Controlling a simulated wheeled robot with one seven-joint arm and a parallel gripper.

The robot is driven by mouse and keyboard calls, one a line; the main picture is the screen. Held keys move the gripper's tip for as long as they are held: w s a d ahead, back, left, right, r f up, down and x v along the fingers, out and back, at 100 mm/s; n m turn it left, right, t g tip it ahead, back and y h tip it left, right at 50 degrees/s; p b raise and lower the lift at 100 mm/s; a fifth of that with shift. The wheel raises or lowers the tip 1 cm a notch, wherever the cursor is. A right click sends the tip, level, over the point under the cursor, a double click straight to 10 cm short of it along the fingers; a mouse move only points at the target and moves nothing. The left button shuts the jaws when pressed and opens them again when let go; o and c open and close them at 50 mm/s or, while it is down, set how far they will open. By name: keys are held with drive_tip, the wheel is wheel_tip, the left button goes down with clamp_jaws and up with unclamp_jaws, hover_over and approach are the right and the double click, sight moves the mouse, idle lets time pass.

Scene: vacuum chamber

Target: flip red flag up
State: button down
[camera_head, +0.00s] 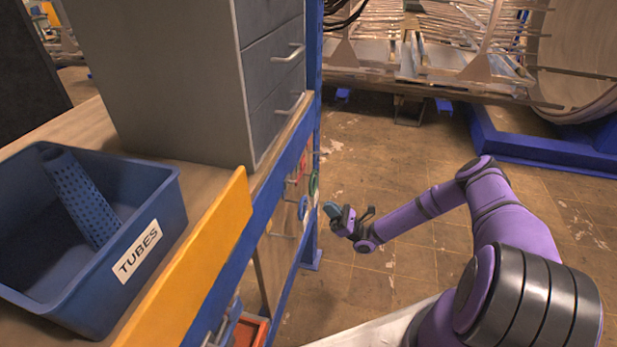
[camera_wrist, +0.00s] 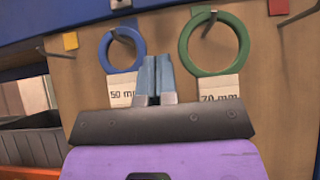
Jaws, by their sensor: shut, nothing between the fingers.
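A small red square tag (camera_wrist: 278,7), the only flag-like red thing on the board, shows at the top right edge of the wrist view, cut off by the frame. It sits beside a metal hook, above and right of the green ring. In the head view a small red patch (camera_head: 302,163) shows on the side of the bench; I cannot tell if it is the tag. My gripper (camera_wrist: 154,78) is shut and empty, its blue fingertips together in front of the board between the two rings. In the head view my gripper (camera_head: 332,211) is beside the bench.
A blue ring (camera_wrist: 122,47) and a green ring (camera_wrist: 214,42) hang on hooks over size labels. A yellow tag (camera_wrist: 70,41) is at left. A blue bin (camera_head: 150,200) marked TUBES stands on the bench. Open floor (camera_head: 400,280) lies right of the bench.

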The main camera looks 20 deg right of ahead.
idle(0.3)
drive_tip(key=s+d+r+x, duration=0.1)
drive_tip(key=r+x, duration=0.1)
drive_tip(key=x, duration=1)
drive_tip(key=shift+r, duration=0.3)
